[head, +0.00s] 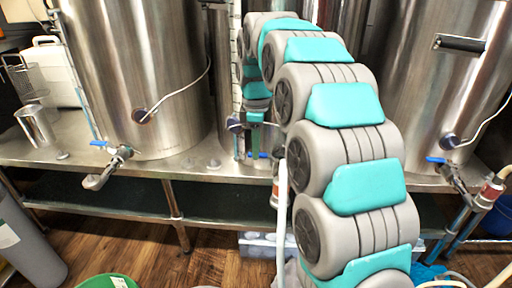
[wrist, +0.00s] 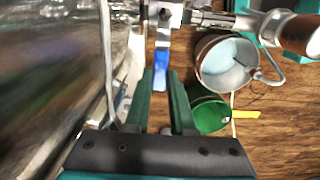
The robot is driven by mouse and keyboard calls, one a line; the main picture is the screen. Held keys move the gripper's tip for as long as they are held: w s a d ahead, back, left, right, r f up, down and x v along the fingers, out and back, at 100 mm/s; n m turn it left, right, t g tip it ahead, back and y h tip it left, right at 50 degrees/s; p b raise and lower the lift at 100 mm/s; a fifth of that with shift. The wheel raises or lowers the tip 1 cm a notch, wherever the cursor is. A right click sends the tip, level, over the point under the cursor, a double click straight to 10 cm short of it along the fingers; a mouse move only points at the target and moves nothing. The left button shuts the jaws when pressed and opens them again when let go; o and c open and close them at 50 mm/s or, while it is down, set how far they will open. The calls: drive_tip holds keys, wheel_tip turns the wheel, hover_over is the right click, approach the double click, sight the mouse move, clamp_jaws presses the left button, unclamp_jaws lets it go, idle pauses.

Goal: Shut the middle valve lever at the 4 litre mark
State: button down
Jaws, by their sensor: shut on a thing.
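The middle valve's blue lever (wrist: 161,70) sits between my gripper's green fingertips (wrist: 160,80) in the wrist view, and the fingers are shut on it. The metal valve body (wrist: 165,18) is just beyond the lever at the top. In the head view my gripper (head: 256,140) is low in front of the middle kettle, and my arm hides most of that kettle and its valve. A marked sight tube (head: 239,60) stands left of my arm, but I cannot read its level. A metal pail (wrist: 200,62) with pale liquid is right of the lever in the wrist view.
Left (head: 140,70) and right (head: 440,75) steel kettles flank my arm on the steel bench (head: 190,165). Their blue-levered valves (head: 120,152) (head: 445,162) stick out in front. A green bucket (wrist: 210,116) lies near the pail.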

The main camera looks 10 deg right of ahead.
drive_tip(key=c, duration=0.8)
unclamp_jaws()
drive_tip(key=shift+o, duration=0.2)
drive_tip(key=shift+r, duration=0.1)
wheel_tip(320, 180, up, 8)
drive_tip(key=shift+f, duration=0.2)
